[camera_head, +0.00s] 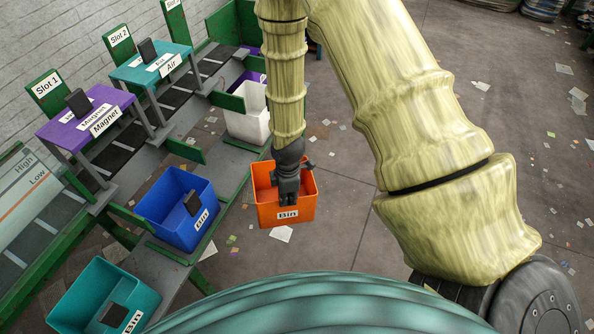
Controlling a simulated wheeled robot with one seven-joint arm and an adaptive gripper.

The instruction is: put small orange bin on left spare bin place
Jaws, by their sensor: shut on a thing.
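The small orange bin (265,211), with a "Bin" label on its front, is in the middle of the camera_head view. My gripper (288,196) points down and is shut on the bin's front wall, partly covering it. The bin looks upright and is to the right of the grey bench with the other bins. I cannot tell how high it is above the floor. No marking in view clearly identifies the left spare bin place.
A teal bin (82,290), a blue bin (168,200) and a white bin (246,125) stand along the belt. A bare grey shelf stretch (222,160) lies between blue and white. Purple (92,112) and teal (152,66) slot tables stand behind. The right floor has scattered papers.

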